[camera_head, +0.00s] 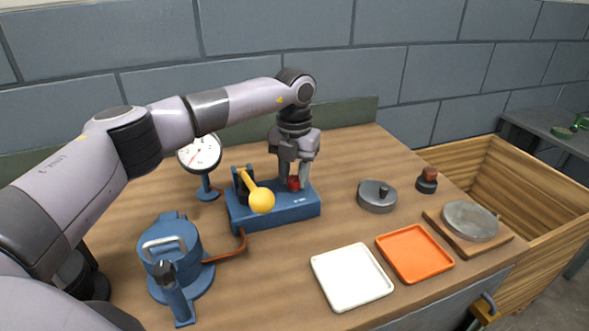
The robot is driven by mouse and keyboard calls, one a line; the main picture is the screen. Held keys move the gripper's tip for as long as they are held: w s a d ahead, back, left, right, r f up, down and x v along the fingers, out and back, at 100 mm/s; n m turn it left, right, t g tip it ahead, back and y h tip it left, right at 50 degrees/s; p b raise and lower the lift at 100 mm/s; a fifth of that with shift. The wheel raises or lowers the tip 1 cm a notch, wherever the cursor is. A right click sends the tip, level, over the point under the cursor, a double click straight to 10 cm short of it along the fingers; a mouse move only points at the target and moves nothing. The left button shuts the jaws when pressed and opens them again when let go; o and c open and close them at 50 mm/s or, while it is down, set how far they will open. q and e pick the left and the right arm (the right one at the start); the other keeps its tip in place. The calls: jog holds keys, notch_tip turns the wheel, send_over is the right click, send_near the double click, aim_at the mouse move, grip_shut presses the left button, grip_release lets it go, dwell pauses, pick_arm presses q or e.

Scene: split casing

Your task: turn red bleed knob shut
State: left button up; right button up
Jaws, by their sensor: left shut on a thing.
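The red bleed knob (294,184) sits on top of the blue block (285,211), toward its right part. My left gripper (295,178) points down from above with its fingers around the knob and is shut on it. The fingers hide part of the knob, and I cannot tell how far it is turned. A lever with a yellow ball (261,200) stands on the same block just left of the gripper. My right gripper is not in view.
A pressure gauge (200,154) stands behind left. A blue pump (172,255) joins the block by a copper pipe (232,250). A wooden crate (545,215) is beyond the table.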

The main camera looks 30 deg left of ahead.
aim_at(295, 179)
pick_arm(q)
jog(key=m+p, duration=0.1)
jog(key=m, duration=0.5)
jog(key=shift+r, duration=0.1)
jog(key=m, duration=0.6)
jog(key=shift+m, duration=0.3)
jog(key=m, duration=0.6)
jog(key=shift+w+m, duration=0.1)
jog(key=shift+m, duration=0.2)
jog(key=m, duration=0.6)
jog(key=shift+m, duration=0.4)
jog(key=o, duration=1)
jog(key=shift+o, duration=0.2)
jog(key=shift+r+b, duration=0.45)
jog(key=shift+r, duration=3.1)
